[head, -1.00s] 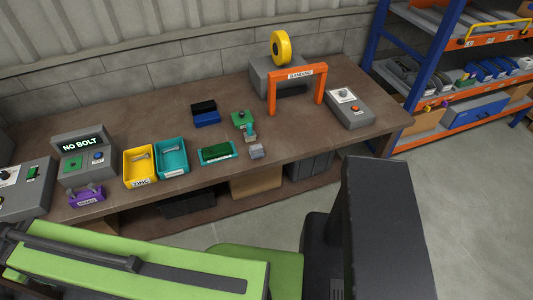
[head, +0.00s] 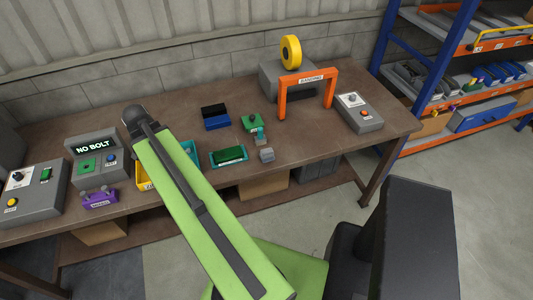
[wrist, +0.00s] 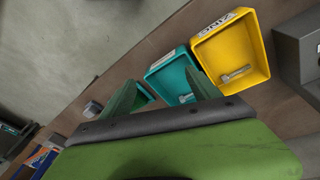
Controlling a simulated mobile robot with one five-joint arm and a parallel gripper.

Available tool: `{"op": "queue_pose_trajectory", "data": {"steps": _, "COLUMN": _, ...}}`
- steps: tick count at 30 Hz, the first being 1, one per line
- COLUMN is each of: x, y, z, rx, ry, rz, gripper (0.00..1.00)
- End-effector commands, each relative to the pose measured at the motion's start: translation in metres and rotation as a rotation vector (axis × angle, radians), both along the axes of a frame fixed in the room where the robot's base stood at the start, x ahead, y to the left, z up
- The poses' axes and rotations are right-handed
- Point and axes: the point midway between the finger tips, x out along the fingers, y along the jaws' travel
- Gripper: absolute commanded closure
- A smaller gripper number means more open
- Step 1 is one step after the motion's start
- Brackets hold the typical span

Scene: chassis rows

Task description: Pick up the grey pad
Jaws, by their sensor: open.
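A small grey block, which looks like the grey pad (head: 267,155), lies near the front edge of the workbench, right of the teal tray with a green board. A small grey block also shows at the left of the wrist view (wrist: 92,109). My gripper (wrist: 163,84) shows in the wrist view with its two green fingers spread apart and nothing between them. It is above the bench by the teal bin (wrist: 161,67), apart from the grey block. In the head view my arm hides the gripper and most of the bins.
The teal tray (head: 213,164) and a teal-topped piece (head: 260,134) are close to the grey block. An orange arch (head: 282,98) stands behind it, and a grey control box (head: 359,113) is farther right. The yellow bin (wrist: 231,52) holds a bolt.

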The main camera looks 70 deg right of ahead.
Motion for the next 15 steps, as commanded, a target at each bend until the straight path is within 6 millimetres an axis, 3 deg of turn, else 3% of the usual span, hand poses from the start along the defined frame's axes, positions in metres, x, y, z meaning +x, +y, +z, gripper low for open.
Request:
{"op": "queue_pose_trajectory", "data": {"steps": 1, "x": -0.034, "y": -0.049, "z": 0.01, "rx": -0.039, "ry": -0.008, "rz": -0.205, "gripper": 0.29}}
{"op": "queue_pose_trajectory", "data": {"steps": 3, "x": -0.082, "y": -0.101, "z": 0.017, "rx": -0.099, "ry": -0.021, "rz": -0.47, "gripper": 0.29}}
{"op": "queue_pose_trajectory", "data": {"steps": 6, "x": -0.146, "y": -0.154, "z": 0.026, "rx": -0.175, "ry": -0.035, "rz": -0.777, "gripper": 0.29}}
{"op": "queue_pose_trajectory", "data": {"steps": 10, "x": -0.203, "y": -0.19, "z": 0.032, "rx": -0.245, "ry": -0.048, "rz": -1.024, "gripper": 0.29}}
{"op": "queue_pose_trajectory", "data": {"steps": 12, "x": -0.218, "y": -0.197, "z": 0.034, "rx": -0.264, "ry": -0.051, "rz": -1.089, "gripper": 0.29}}
{"op": "queue_pose_trajectory", "data": {"steps": 15, "x": -0.224, "y": -0.2, "z": 0.034, "rx": -0.273, "ry": -0.054, "rz": -1.121, "gripper": 0.29}}
